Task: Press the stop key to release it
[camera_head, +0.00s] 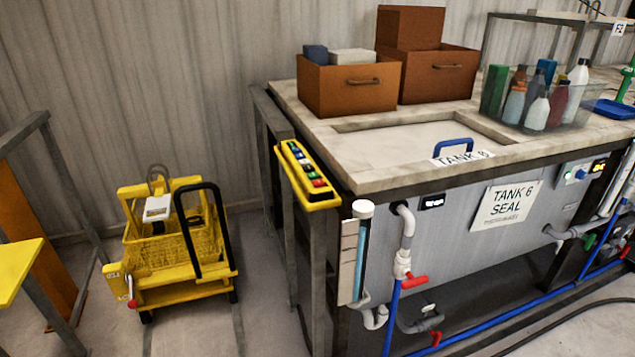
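A yellow control box (325,204) with a row of several coloured keys is mounted at the left end of the tank bench. A red key (319,183) shows near its front end, with green, white and dark keys behind it. The labels are too small to read, so I cannot tell which is the stop key or whether any key is pressed in. Neither of my grippers is in view.
The tank bench (365,165) carries brown boxes (349,94) and a clear bin (497,90) of bottles. A yellow wheeled cart (176,299) stands on the floor to the left. Pipes with red valve handles (415,282) run along the tank's front. Floor between cart and bench is clear.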

